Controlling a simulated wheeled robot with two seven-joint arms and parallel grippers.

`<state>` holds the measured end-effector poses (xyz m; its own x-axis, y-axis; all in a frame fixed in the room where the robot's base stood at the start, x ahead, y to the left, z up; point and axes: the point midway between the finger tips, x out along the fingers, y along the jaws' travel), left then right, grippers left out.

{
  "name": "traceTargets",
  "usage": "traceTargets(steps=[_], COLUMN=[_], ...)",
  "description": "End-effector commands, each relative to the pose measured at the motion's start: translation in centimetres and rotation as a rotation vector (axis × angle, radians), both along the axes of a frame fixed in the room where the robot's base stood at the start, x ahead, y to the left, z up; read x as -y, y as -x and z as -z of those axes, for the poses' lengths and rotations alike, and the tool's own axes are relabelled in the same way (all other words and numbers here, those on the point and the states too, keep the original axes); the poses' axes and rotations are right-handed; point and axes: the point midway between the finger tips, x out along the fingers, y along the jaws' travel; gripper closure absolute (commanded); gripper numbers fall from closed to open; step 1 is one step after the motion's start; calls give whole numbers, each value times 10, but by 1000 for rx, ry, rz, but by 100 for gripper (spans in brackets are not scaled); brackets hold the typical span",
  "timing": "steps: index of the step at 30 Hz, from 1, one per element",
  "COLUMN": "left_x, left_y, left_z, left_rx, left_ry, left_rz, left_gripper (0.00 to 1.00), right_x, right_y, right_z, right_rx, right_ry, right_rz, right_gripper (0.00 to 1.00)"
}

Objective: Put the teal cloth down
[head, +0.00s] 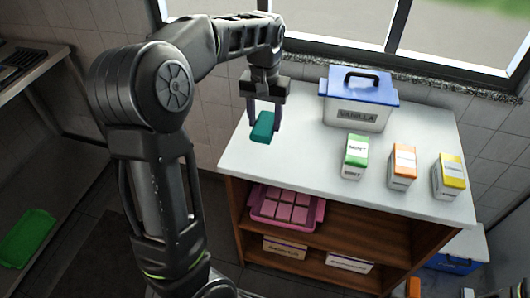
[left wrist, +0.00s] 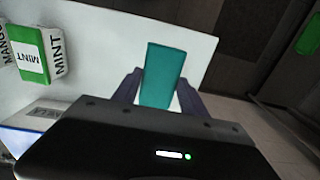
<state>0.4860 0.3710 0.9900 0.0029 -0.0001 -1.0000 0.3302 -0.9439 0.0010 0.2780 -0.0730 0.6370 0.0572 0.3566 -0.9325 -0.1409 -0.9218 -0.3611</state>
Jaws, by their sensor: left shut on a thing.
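The teal cloth (head: 263,127) is a small folded block between the fingers of my left gripper (head: 264,122), over the left part of the white counter top (head: 300,150). In the left wrist view the teal cloth (left wrist: 163,75) stands out between the two dark fingers of my left gripper (left wrist: 160,92), with the white surface behind it. The gripper is shut on the cloth. I cannot tell whether the cloth touches the counter. My right gripper does not show in either view.
A blue-lidded vanilla tub (head: 357,112) stands at the back of the counter. Green mint (head: 355,157), orange (head: 402,166) and yellow (head: 449,177) cartons stand to its right and front. A pink tray (head: 262,218) sits on the shelf below. The counter's front left is clear.

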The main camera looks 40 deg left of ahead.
Motion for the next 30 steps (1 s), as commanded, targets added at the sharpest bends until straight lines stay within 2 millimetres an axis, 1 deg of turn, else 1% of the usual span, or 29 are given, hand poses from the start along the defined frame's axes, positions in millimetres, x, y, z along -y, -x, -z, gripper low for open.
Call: traceTargets(steps=[9, 12, 20, 22, 30], left_x=[1, 0, 0, 0, 0], left_y=[1, 0, 0, 0, 1], left_z=[51, 58, 59, 63, 95], left_rx=[-6, -2, -2, -3, -4], left_ry=[1, 1, 1, 1, 1], left_rz=[1, 1, 1, 1, 1], left_gripper=[89, 89, 89, 89, 89], right_x=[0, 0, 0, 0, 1], right_y=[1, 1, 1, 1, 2], right_z=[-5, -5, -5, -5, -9], right_rx=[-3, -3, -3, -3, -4], right_ry=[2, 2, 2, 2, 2], right_rz=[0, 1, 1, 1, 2], right_gripper=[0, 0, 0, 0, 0])
